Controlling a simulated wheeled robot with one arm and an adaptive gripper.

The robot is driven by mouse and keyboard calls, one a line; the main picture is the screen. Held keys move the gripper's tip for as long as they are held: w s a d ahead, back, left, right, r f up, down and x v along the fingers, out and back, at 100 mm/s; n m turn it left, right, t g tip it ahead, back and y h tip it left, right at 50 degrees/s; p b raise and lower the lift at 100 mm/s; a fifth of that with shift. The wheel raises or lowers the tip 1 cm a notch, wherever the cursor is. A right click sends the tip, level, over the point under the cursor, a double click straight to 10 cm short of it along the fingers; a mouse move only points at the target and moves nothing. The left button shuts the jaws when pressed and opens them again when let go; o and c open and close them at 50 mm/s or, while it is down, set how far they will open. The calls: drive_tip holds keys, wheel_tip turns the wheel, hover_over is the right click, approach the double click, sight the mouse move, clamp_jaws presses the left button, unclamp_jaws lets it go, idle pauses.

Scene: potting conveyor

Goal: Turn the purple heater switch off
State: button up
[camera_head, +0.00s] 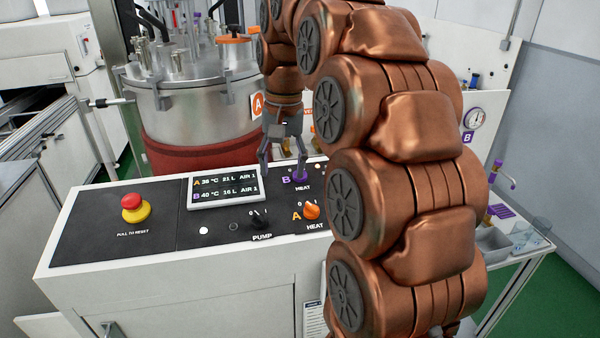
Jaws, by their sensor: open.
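The purple heater switch (300,173) is a small knob on the black control panel (150,235), beside a purple letter B and above a HEAT label. My gripper (281,176) points down over the panel with its fingers apart and empty. Its right fingertip is at or close beside the purple knob; I cannot tell whether they touch. The left fingertip is to the left, near the display's right edge. The exact pointing of the knob is too small to tell. The display (224,190) shows A 38 °C and B 40 °C.
An orange heater switch (311,211) and a black pump knob (259,218) sit nearer on the panel. A red emergency button (134,206) is at the left. A steel vessel (190,95) stands behind. My arm hides the panel's right part.

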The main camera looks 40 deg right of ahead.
drive_tip(key=w+d+m, duration=0.1)
drive_tip(key=d, duration=0.1)
drive_tip(key=w+d, duration=0.1)
drive_tip(key=d, duration=0.1)
drive_tip(key=w+d+r+m+b, duration=0.1)
drive_tip(key=w+d, duration=0.1)
drive_tip(key=d, duration=0.1)
drive_tip(key=shift+m+t, duration=0.3)
drive_tip(key=shift+t, duration=0.1)
drive_tip(key=shift+w+d+r+m, duration=0.1)
drive_tip(key=shift+w+d+m, duration=0.05)
drive_tip(key=shift+d, duration=0.25)
drive_tip(key=shift+w+d+r+m, duration=0.1)
drive_tip(key=shift+d+m, duration=0.05)
drive_tip(key=shift+d, duration=0.2)
drive_tip(key=shift+w+a+f+p, duration=0.15)
drive_tip(key=shift+f+p, duration=0.25)
drive_tip(key=shift+f, duration=1.55)
drive_tip(key=shift+w+a+f+p, duration=0.15)
drive_tip(key=shift+f+p, duration=0.25)
drive_tip(key=shift+f, duration=1.5)
drive_tip(key=shift+d, duration=0.1)
drive_tip(key=c, duration=1.2)
